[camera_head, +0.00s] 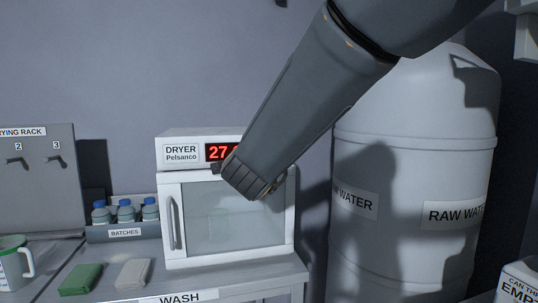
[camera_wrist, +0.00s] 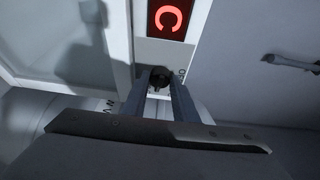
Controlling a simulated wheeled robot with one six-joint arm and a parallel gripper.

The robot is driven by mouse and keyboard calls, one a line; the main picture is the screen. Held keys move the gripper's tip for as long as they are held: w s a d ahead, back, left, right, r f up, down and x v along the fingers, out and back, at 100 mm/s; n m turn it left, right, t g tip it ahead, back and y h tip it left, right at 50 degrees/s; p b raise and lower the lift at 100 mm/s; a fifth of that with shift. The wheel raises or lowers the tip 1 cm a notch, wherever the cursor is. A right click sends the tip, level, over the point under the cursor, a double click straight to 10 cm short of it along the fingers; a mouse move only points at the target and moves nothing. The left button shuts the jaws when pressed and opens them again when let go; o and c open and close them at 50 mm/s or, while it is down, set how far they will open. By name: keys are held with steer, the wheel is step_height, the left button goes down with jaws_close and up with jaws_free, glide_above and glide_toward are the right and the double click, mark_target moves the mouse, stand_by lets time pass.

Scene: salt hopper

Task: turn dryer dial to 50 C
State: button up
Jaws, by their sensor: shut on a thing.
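The dryer (camera_head: 178,232) is a white box with a glass door, on the bench in the head view. Its red display (camera_head: 214,152) begins with "27"; my arm hides the rest. In the wrist view the end of the display (camera_wrist: 171,20) shows a red "C". Below it is the dark round dial (camera_wrist: 160,78), on a pale panel. My gripper (camera_wrist: 160,92) is shut on the dial, with one finger on either side of it. In the head view my arm covers the dial and the fingers. The dial's pointer setting cannot be read.
A box labelled BATCHES (camera_head: 124,233) with blue-capped bottles stands left of the dryer. A green block (camera_head: 81,279) and a pale block (camera_head: 133,273) lie on the bench in front. A large RAW WATER tank (camera_head: 415,150) stands close on the right.

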stand_by(0.4)
steer(key=o, duration=1.1)
steer(key=s, duration=0.2)
steer(key=s+b, duration=0.1)
steer(key=s, duration=0.4)
steer(key=shift+s+a+r, duration=0.15)
steer(key=shift+s+a, duration=0.2)
steer(key=shift+a, duration=0.05)
